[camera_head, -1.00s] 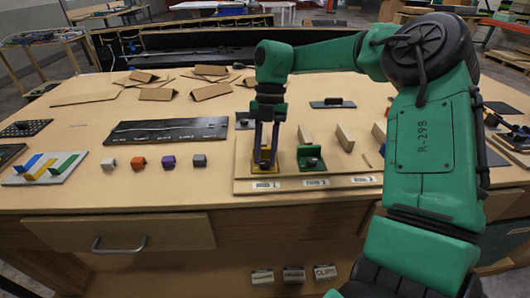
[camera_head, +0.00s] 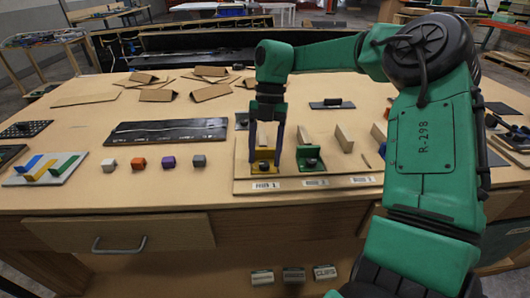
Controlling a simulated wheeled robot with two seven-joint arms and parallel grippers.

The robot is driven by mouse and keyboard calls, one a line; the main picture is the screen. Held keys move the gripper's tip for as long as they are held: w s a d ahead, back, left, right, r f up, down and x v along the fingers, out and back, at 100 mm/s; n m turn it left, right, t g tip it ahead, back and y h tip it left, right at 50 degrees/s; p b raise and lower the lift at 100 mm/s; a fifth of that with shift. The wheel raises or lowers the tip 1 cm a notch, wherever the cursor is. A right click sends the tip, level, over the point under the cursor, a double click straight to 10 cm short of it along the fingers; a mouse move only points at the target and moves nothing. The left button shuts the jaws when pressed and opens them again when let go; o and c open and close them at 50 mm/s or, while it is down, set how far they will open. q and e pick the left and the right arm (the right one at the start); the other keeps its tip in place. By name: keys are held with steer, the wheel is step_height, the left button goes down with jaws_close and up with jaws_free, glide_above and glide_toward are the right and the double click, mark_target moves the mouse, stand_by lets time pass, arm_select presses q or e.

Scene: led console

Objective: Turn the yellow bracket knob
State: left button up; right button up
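The yellow bracket (camera_head: 264,155) stands on the wooden board (camera_head: 242,181) near the table's front edge, with a dark knob (camera_head: 262,166) on its base. My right gripper (camera_head: 265,158) comes down over the bracket from above. Its two fingers stand apart, one on each side of the bracket, with a clear gap between them. The gripper looks open; I cannot tell whether a fingertip touches the bracket. The knob's exact angle is too small to read. My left gripper is not in view.
A green bracket (camera_head: 310,162) with a dark knob stands close on the right, with upright wooden blocks (camera_head: 344,138) beyond. Several small cubes (camera_head: 139,163) lie left of the board. A black panel (camera_head: 170,131) lies behind them.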

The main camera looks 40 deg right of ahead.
steer(key=shift+w+d+r, duration=0.1)
steer(key=shift+d+r, duration=0.05)
steer(key=shift+r, duration=0.05)
steer(key=p+v, duration=0.2)
steer(key=v, duration=1.2)
